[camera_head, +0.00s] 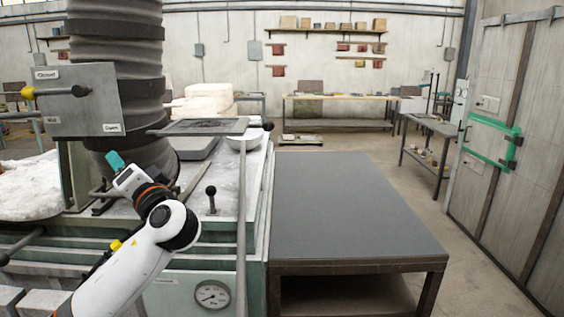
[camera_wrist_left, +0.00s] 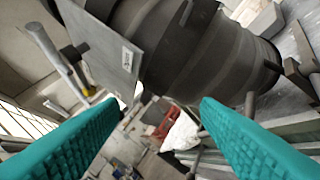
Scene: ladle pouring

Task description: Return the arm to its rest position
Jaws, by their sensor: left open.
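My left gripper (camera_head: 117,162) is in front of the dark ribbed column, with its teal fingers toward the column's lower part. In the left wrist view the two teal fingers of the left gripper (camera_wrist_left: 160,105) are wide apart, with nothing held between them. My white arm comes up from the bottom left. The dark ribbed column (camera_head: 115,45) also fills the top of the wrist view (camera_wrist_left: 215,50). A grey panel (camera_head: 85,100) with small white labels stands beside it, with a yellow-ended lever (camera_head: 50,92) at its left. My right gripper is out of view.
The green machine bench (camera_head: 185,262) carries a pressure gauge (camera_head: 212,294) and a black-knobbed lever (camera_head: 211,198) near the arm. A dark flat plate (camera_head: 200,127) juts out above it. A grey table (camera_head: 350,210) at the right is bare. Floor is open beyond it.

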